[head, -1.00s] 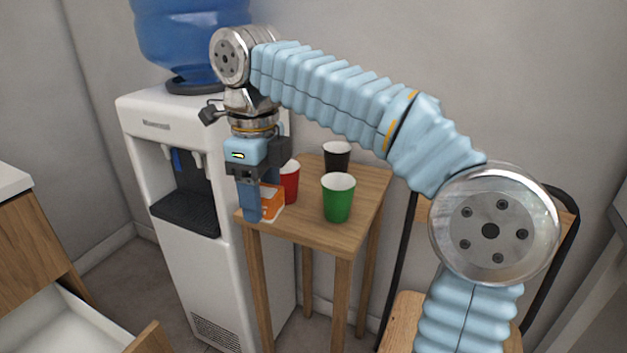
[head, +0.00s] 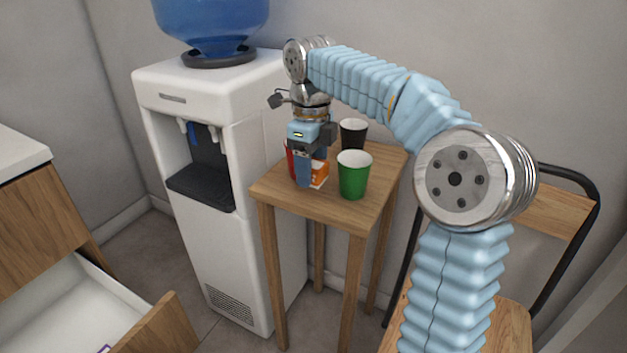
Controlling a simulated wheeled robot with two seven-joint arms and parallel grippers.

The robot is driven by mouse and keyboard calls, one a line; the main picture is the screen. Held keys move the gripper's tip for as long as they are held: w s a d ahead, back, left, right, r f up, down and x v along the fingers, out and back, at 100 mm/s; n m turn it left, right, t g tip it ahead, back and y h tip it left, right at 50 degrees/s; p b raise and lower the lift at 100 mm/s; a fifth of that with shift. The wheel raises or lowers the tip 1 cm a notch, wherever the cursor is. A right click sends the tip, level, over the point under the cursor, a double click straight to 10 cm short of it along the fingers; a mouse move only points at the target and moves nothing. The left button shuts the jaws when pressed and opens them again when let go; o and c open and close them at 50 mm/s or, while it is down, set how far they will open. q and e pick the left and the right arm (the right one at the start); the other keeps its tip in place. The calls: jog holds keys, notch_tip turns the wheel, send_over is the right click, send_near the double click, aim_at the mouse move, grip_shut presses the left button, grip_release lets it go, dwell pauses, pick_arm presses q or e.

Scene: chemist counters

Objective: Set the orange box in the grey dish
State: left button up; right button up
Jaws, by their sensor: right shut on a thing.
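The orange box (head: 320,173), orange with white, is at the small wooden table, just left of the green cup (head: 354,175). My right gripper (head: 304,182) points down and is shut on the box, hiding its left part. I cannot tell whether the box touches the tabletop. A red cup (head: 291,160) shows partly behind the left side of the gripper. The grey dish is not in view. My left gripper is not in view.
The small wooden table (head: 335,210) also bears a black cup (head: 353,132) at its back. A white water dispenser (head: 260,130) stands to its left. A wooden chair (head: 550,210) is at right. An open drawer (head: 75,315) is at lower left.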

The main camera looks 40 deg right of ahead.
aim_at(314, 194)
jog(key=f, duration=0.2)
jog(key=d+f, duration=0.1)
jog(key=f, duration=0.1)
jog(key=shift+w+b, duration=0.3)
jog(key=shift+f, duration=0.15)
jog(key=shift+f, duration=0.2)
jog(key=o, duration=1.1)
